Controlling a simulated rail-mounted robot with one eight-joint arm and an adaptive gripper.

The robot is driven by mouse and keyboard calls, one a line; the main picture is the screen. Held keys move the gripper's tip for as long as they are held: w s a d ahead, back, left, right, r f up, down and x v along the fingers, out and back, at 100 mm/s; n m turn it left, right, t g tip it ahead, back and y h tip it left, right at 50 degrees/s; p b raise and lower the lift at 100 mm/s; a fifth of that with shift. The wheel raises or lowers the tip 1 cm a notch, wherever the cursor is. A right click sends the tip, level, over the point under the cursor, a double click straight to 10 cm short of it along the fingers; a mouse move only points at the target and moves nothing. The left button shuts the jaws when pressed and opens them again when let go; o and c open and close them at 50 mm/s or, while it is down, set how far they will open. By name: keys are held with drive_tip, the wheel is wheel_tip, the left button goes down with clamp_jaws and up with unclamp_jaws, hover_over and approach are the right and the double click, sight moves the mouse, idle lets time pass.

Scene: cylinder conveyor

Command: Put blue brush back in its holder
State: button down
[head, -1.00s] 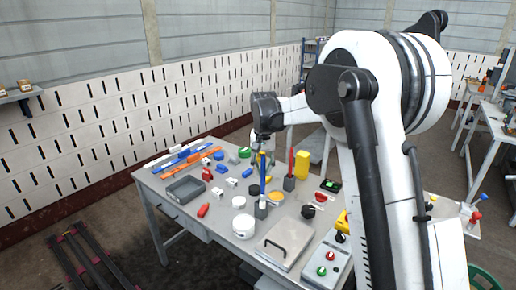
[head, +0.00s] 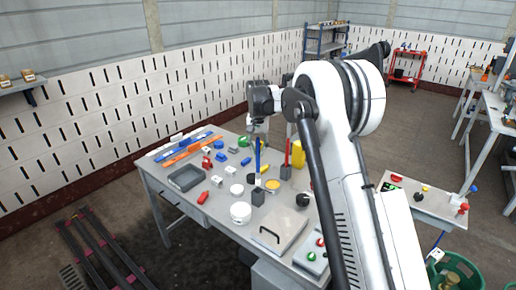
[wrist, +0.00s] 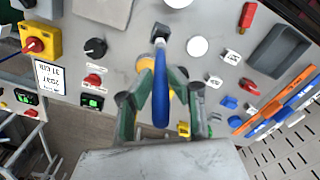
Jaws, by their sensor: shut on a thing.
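The blue brush (head: 258,155) stands roughly upright over the work table in the head view. My gripper (head: 257,127) is shut on its upper part. In the wrist view the blue brush (wrist: 161,100) lies between the fingers of my gripper (wrist: 146,98), its far end pointing at a small dark square holder (wrist: 160,32). In the head view this grey holder (head: 258,197) is directly below the brush. I cannot tell whether the brush tip is inside the holder or just above it. A red brush (head: 287,145) stands in a similar holder (head: 286,172) to the right.
White round containers (head: 240,212) stand left of the holder. A flat lidded panel with a handle (head: 275,232) lies in front. A grey tray (head: 186,178) and small coloured parts are at the left.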

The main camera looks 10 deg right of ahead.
sight(258, 173)
drive_tip(key=shift+f+b, duration=2.95)
drive_tip(key=shift+f, duration=1.95)
drive_tip(key=shift+f+b, duration=0.45)
drive_tip(key=shift+f, duration=0.15)
drive_tip(key=c, duration=1.6)
unclamp_jaws()
wheel_tip(258, 173, up, 12)
drive_tip(key=s+r+t, duration=0.2)
drive_tip(key=s+r, duration=0.6)
drive_tip(key=s, duration=0.2)
drive_tip(key=s+r+n+t+b, duration=0.2)
drive_tip(key=s+r, duration=0.1)
drive_tip(key=s, duration=1)
drive_tip(key=s+f+t, duration=0.1)
drive_tip(key=s+f, duration=0.2)
drive_tip(key=s, duration=0.5)
drive_tip(key=s+f+n+t, duration=0.1)
drive_tip(key=s+f, duration=0.2)
drive_tip(key=s, duration=0.5)
drive_tip(key=s+f+t+b, duration=0.1)
drive_tip(key=s+f, duration=0.3)
drive_tip(key=s, duration=0.5)
drive_tip(key=shift+n, duration=0.4)
